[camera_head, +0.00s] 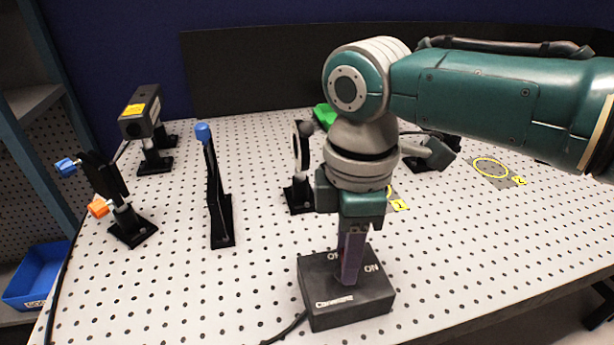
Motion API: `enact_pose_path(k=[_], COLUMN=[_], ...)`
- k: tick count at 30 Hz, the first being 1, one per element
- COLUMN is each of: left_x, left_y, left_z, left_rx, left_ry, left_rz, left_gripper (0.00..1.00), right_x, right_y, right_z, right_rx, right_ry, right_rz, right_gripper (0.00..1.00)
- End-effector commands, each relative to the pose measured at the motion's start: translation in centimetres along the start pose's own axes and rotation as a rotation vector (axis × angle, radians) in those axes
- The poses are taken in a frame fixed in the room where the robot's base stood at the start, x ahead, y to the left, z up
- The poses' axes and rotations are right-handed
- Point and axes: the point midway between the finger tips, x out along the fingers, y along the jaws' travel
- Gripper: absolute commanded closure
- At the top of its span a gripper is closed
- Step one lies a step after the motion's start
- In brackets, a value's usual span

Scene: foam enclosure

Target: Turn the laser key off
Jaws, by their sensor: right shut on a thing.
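The laser key box (345,305) is a dark block on the perforated table, with "ON" lettered on its top and a second label partly hidden. My right gripper (352,268) comes down from above over the box. Its purple-grey fingers are shut on the laser key, which they hide at the top of the box. Which way the key points cannot be told. My left gripper is not in view.
A laser head (141,112) on a post stands at the back left. Optic mounts with blue knobs (203,134) stand left of the box. A blue bin (36,275) is at the far left. A cable runs from the box. The table's front left is clear.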

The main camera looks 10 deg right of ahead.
Motion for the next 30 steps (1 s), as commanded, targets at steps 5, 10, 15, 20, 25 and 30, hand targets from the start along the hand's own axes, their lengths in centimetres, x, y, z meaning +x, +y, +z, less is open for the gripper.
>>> enact_pose_path(k=[5,10,15,20,25,30], left_x=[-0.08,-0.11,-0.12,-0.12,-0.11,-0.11], left_y=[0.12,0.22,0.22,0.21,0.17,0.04], left_z=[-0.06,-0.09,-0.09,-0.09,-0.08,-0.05], left_rx=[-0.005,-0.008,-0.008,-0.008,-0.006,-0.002], left_ry=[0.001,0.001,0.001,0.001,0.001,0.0], left_rz=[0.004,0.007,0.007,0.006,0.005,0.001], left_gripper=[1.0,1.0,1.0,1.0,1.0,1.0], right_x=[-0.05,-0.04,-0.04,-0.04,-0.05,-0.05], right_y=[-0.01,-0.01,-0.01,-0.01,-0.01,-0.01], right_z=[-0.06,-0.06,-0.07,-0.07,-0.08,-0.09], right_rx=[-0.105,-0.17,-0.203,-0.213,-0.213,-0.213], right_ry=[0.002,0.002,0.002,0.002,0.002,0.002], right_rz=[0.0,0.0,0.0,0.0,0.0,0.0], right_gripper=[1.0,1.0,1.0,1.0,1.0,0.56])
